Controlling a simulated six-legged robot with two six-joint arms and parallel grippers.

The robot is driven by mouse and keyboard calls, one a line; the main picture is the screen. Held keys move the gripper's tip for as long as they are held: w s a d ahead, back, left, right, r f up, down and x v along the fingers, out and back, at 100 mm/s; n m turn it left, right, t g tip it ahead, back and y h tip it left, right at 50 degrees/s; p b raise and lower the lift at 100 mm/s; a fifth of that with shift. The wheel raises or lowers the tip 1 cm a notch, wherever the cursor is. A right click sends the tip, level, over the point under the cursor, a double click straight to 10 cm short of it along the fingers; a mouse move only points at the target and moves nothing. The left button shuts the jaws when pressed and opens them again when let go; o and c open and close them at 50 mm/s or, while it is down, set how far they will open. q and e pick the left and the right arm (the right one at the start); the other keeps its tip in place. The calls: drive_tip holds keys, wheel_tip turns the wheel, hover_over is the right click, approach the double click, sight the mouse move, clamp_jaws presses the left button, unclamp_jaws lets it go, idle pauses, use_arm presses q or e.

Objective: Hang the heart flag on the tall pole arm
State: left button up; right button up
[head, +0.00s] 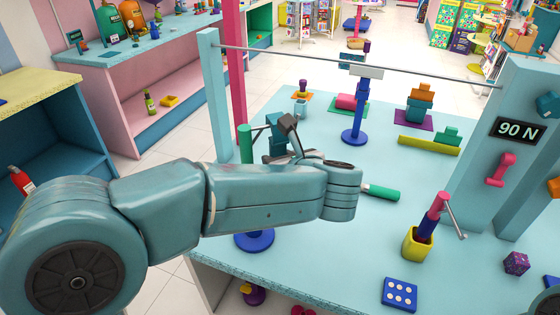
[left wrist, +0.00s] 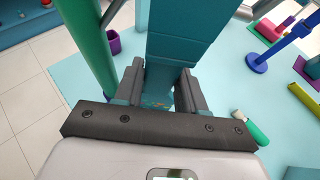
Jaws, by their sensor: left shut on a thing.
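A tall green pole (head: 245,143) with a round blue base (head: 254,241) stands near the table's left side. A thin arm shows near its top, beside my gripper. The green pole (left wrist: 88,45) also fills the upper left of the left wrist view. My left gripper (head: 287,130) is close to the pole, just right of it. In the left wrist view its fingers (left wrist: 158,90) are shut on a teal piece (left wrist: 157,103) with faint reddish marks. I cannot make out a heart on it, and most of it is hidden.
A blue stand (head: 354,120) with a white top sits mid-table. A yellow pot (head: 417,244) holds a pink and purple post with a grey rod. A green cylinder (head: 381,192) lies beside my forearm. A metal bar (head: 350,64) spans above the table.

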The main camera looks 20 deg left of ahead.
use_arm(q)
drive_tip(key=o, duration=1.2)
drive_tip(key=shift+o, duration=0.2)
